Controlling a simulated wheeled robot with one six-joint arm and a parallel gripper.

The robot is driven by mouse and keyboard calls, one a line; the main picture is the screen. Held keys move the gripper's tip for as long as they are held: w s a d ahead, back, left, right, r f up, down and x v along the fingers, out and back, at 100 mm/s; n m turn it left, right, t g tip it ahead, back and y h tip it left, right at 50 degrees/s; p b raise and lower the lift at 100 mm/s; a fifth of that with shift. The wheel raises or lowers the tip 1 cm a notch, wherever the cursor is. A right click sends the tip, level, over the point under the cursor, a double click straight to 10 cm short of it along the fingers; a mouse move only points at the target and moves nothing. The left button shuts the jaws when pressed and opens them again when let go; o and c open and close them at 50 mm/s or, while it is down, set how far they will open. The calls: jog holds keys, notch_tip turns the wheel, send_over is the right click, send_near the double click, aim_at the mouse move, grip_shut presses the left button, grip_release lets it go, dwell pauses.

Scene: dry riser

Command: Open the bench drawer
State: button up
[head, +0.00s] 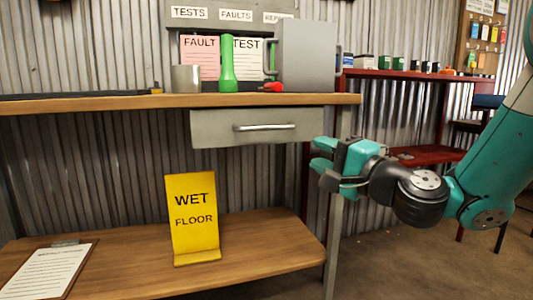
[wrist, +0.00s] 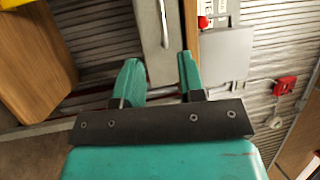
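The bench drawer (head: 207,128) is a grey drawer under the wooden bench top, with a horizontal silver bar handle (head: 264,127) on its front. The drawer looks shut. My gripper (head: 318,160) is to the right of the drawer and a little lower, apart from the handle. In the wrist view my gripper (wrist: 160,80) has its two teal fingers apart with nothing between them. The drawer (wrist: 150,30) and its handle (wrist: 164,22) show beyond the fingertips, with the handle running nearly in line with the gap between the fingers.
The bench top (head: 130,101) holds a metal cup (head: 186,79), a green torch (head: 227,70), a red item (head: 271,87) and a grey box (head: 308,58). A yellow wet floor sign (head: 192,215) and a clipboard (head: 48,270) are on the lower shelf (head: 270,240). A bench leg (head: 334,240) stands below my gripper.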

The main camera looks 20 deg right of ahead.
aim_at(268, 129)
jog(key=p+x, duration=1.4)
jog(key=x, duration=0.2)
jog(key=shift+w+d+r, duration=0.1)
jog(key=shift+w+a+p, duration=0.2)
jog(key=shift+w+p, duration=0.25)
jog(key=shift+w, duration=0.1)
grip_shut()
